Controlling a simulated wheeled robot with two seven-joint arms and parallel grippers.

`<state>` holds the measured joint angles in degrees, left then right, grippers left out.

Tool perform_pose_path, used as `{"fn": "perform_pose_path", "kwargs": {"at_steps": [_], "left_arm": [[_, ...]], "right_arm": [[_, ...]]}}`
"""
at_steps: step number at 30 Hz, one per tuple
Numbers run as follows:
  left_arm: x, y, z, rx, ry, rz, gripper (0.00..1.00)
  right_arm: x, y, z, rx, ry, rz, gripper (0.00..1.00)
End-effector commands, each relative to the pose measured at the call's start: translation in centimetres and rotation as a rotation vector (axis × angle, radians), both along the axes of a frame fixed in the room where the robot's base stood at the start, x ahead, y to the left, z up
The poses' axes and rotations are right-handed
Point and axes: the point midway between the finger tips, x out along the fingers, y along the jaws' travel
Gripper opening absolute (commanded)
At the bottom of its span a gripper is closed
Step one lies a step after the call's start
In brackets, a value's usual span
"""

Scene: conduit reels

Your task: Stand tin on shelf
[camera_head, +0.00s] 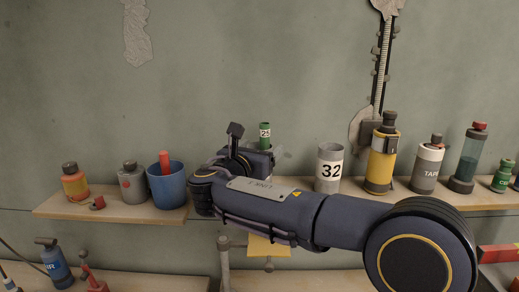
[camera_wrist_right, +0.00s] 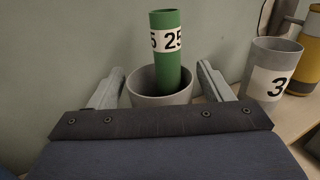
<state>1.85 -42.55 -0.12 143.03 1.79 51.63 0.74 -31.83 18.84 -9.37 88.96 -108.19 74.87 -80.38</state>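A grey open-topped tin (camera_wrist_right: 160,95) stands between the fingers of my right gripper (camera_wrist_right: 162,68) in the wrist view. A green tube (camera_wrist_right: 167,45) with a white 25 label stands up inside it. The two grey fingers are apart, one on each side of the tin, with small gaps showing. The tin's lower part is hidden by the gripper body. In the head view the green tube (camera_head: 265,130) shows above my right gripper (camera_head: 262,152), and the tin is mostly hidden. A second grey tin (camera_head: 329,168), labelled 32, stands to the right on the shelf (camera_head: 345,192). My left gripper is not in view.
A blue cup (camera_head: 167,188) with a red item, a grey bottle (camera_head: 133,184) and an orange bottle (camera_head: 75,182) stand left. A yellow canister (camera_head: 382,160), a TAPE can (camera_head: 427,165) and a teal bottle (camera_head: 468,160) stand right. A lower shelf (camera_head: 150,282) runs below.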

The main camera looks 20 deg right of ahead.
Motion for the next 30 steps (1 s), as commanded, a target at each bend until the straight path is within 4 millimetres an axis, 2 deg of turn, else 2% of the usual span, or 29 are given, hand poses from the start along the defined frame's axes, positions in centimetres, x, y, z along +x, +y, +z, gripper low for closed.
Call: {"fn": "perform_pose_path", "kwargs": {"at_steps": [10,14,24,30], "left_arm": [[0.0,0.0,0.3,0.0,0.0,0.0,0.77],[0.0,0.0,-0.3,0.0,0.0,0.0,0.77],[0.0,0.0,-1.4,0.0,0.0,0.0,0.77],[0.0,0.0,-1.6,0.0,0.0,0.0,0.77]], "right_arm": [[0.0,0.0,0.6,0.001,-0.001,0.0,0.73],[-1.2,1.5,0.2,0.001,-0.001,0.005,0.73],[-6.0,6.8,0.2,0.001,-0.001,0.005,0.73],[-7.6,8.6,0.3,0.0,0.0,0.003,0.73]]}}
